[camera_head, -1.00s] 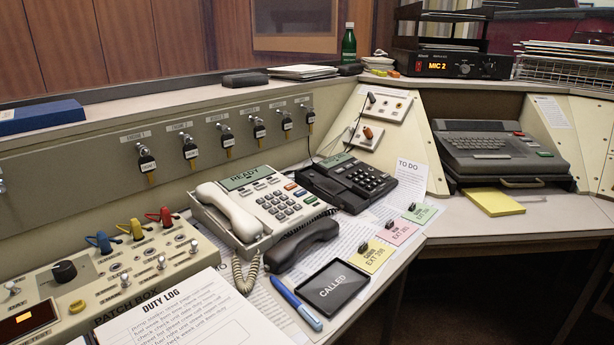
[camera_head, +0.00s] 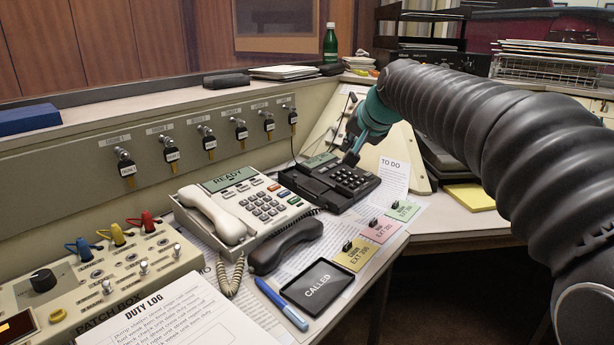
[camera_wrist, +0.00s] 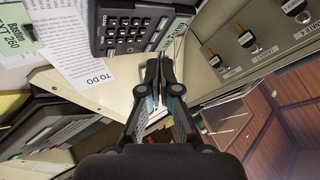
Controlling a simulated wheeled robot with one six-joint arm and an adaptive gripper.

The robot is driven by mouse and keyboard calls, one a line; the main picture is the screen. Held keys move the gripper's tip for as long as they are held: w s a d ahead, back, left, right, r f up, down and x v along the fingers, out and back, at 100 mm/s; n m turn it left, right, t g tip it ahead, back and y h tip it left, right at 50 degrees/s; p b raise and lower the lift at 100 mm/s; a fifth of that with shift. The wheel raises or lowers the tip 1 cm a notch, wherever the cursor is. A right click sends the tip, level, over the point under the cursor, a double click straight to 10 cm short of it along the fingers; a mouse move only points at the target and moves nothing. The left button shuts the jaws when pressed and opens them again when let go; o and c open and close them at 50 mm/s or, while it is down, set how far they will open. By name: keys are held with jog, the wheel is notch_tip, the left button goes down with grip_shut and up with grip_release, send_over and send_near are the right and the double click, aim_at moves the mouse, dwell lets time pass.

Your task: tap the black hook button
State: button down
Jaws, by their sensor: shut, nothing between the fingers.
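The black desk phone (camera_head: 348,182) stands behind and to the right of the white phone. Its cradle (camera_head: 303,187) on the left side is empty, and its black handset (camera_head: 285,246) lies on the desk in front. The hook button is too small to make out in the cradle. My gripper (camera_head: 351,159) is shut and empty, with its tips pointing down at the back of the black phone, near its display. In the wrist view, the shut fingertips (camera_wrist: 160,64) appear just beside the lower edge of the phone (camera_wrist: 128,32). I cannot tell whether they touch it.
The white phone (camera_head: 250,200) with its handset on stands left of the black phone. Colored cards (camera_head: 381,230), a CALLED pad (camera_head: 318,286) and a blue pen (camera_head: 281,304) lie in front. A panel with hanging key tags (camera_head: 170,145) runs behind. The patch box (camera_head: 112,262) is at left.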

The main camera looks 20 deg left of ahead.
jog(key=w+a+y, duration=0.1)
jog(key=w+a, duration=0.1)
jog(key=a, duration=0.4)
jog(key=w+a+y, duration=0.1)
jog(key=w+a, duration=0.2)
jog(key=a, duration=0.4)
jog(key=shift+w, duration=0.25)
jog(key=shift+f, duration=0.15)
jog(key=b, duration=0.5)
send_over(295, 176)
jog(key=d, duration=0.1)
jog(key=f, duration=0.6)
jog(key=shift+s+d+f, duration=0.1)
jog(key=shift+s+d, duration=0.05)
jog(key=shift+s, duration=0.05)
jog(key=shift+a+f+b, duration=0.2)
jog(key=shift+f+b, duration=0.3)
jog(key=shift+f, duration=0.65)
jog(key=shift+w+f, duration=0.1)
jog(key=shift+f, duration=0.3)
